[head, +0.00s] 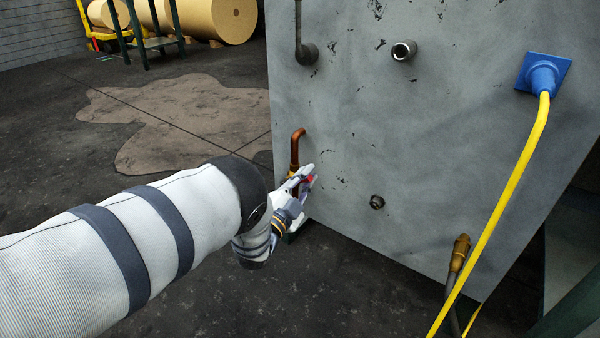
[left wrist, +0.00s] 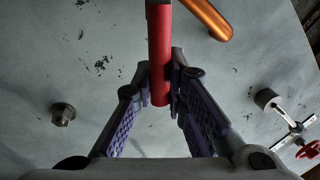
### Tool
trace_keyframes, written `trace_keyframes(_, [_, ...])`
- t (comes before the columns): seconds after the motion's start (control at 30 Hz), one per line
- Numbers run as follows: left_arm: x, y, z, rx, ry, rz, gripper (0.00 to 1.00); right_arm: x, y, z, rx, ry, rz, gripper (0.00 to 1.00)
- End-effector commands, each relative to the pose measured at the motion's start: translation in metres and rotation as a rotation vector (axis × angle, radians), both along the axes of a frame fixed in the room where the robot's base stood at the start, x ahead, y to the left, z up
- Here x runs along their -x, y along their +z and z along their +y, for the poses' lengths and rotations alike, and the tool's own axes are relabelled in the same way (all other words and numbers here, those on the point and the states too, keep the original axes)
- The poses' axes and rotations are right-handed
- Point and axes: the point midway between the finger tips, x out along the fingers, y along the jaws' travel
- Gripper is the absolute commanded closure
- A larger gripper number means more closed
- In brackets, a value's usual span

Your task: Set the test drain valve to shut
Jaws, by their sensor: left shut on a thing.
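The test drain valve's red handle (left wrist: 160,55) runs from the top edge down between my left gripper's fingers in the left wrist view. My left gripper (left wrist: 160,88) is shut on this handle near its lower end. In the head view my left gripper (head: 305,183) is at the lower left edge of the grey panel, and a bit of the red handle (head: 310,179) shows between its fingers. A copper pipe (head: 296,148) rises just above the gripper and bends to the panel. The valve body is mostly hidden behind my gripper. My right gripper is not seen.
The grey panel (head: 370,110) carries a pipe stub (head: 404,50), a small fitting (head: 377,202) and a blue socket (head: 543,75) with a yellow cable (head: 510,190). A brass-ended hose (head: 460,252) is at lower right. Another red handwheel (left wrist: 308,149) shows in the left wrist view.

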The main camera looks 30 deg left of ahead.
Motion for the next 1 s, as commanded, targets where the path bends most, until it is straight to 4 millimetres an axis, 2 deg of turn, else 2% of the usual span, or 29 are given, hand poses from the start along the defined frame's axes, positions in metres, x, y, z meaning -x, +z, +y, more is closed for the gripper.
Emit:
trace_keyframes(0.03, [0.001, -0.008, -0.003, -0.043, -0.003, 0.001, 1.00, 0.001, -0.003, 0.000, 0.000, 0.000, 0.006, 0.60])
trace_keyframes(0.5, [0.001, -0.042, -0.016, -0.441, -0.001, -0.031, 1.00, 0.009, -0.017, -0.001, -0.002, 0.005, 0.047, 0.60])
trace_keyframes(1.0, [0.002, -0.057, -0.017, -0.636, 0.001, -0.047, 1.00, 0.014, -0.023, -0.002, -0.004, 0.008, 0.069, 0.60])
